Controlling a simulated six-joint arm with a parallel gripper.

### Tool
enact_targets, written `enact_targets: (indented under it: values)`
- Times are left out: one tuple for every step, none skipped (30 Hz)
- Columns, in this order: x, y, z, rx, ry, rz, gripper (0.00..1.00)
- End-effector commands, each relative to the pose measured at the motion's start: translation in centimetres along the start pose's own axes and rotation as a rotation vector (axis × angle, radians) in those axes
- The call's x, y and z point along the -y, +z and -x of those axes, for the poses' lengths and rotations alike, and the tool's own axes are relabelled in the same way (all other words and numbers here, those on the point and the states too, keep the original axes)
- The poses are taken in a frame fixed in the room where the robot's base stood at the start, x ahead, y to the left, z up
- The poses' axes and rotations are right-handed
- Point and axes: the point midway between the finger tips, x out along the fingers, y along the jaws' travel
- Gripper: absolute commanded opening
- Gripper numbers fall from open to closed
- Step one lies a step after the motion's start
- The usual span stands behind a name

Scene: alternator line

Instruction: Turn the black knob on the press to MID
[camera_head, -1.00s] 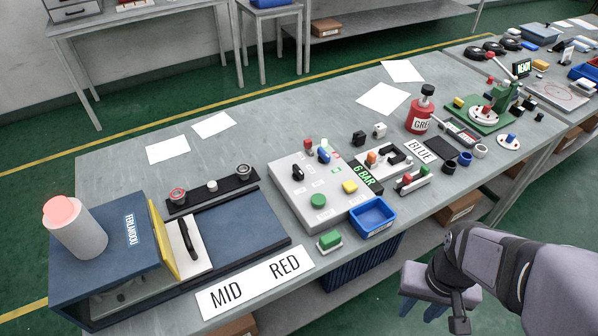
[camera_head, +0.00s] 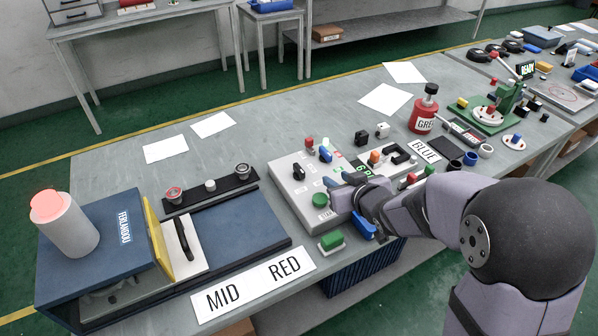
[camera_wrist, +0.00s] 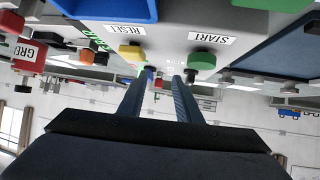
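The black knob (camera_head: 298,173) sits on top of the grey control box (camera_head: 285,161), near its left edge. Which mark it points to is too small to read. My gripper (camera_head: 340,183) hangs over the right part of the box, to the right of the knob and apart from it. In the wrist view the two fingers of my gripper (camera_wrist: 161,76) are parallel with a gap between them, and nothing is held. The green START button (camera_wrist: 202,60) lies just right of the fingers there and the yellow RESET button (camera_wrist: 132,53) just left.
A blue tray (camera_head: 361,226) is partly hidden under my arm. The blue machine (camera_head: 95,230) with a yellow-edged guard is at left. A MID and RED card (camera_head: 254,283) lies in front.

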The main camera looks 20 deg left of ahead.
Motion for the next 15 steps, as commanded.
enact_targets:
  values:
    - [1.4, -0.2, -1.0, -0.032, -0.040, 0.014, 0.31]
    - [2.2, -0.5, -1.3, -0.052, -0.063, 0.022, 0.31]
    - [3.1, -0.9, -1.7, -0.076, -0.089, 0.031, 0.31]
    - [3.7, -1.1, -2.0, -0.091, -0.107, 0.036, 0.31]
    - [4.2, -1.3, -2.1, -0.104, -0.122, 0.040, 0.31]
    - [4.8, -1.5, -2.3, -0.119, -0.139, 0.043, 0.31]
    - [5.2, -1.6, -2.4, -0.128, -0.150, 0.045, 0.31]
    - [5.5, -1.7, -2.5, -0.135, -0.158, 0.048, 0.31]
    - [5.7, -1.9, -2.6, -0.142, -0.166, 0.050, 0.31]
    - [5.9, -1.9, -2.6, -0.146, -0.171, 0.051, 0.31]
    - [6.0, -2.0, -2.6, -0.149, -0.173, 0.052, 0.31]
    - [6.0, -2.0, -2.6, -0.150, -0.174, 0.052, 0.31]
    - [6.0, -2.0, -2.6, -0.150, -0.174, 0.052, 0.31]
    - [6.0, -2.0, -2.6, -0.150, -0.174, 0.052, 0.31]
    - [6.0, -2.1, -2.7, -0.150, -0.174, 0.052, 0.31]
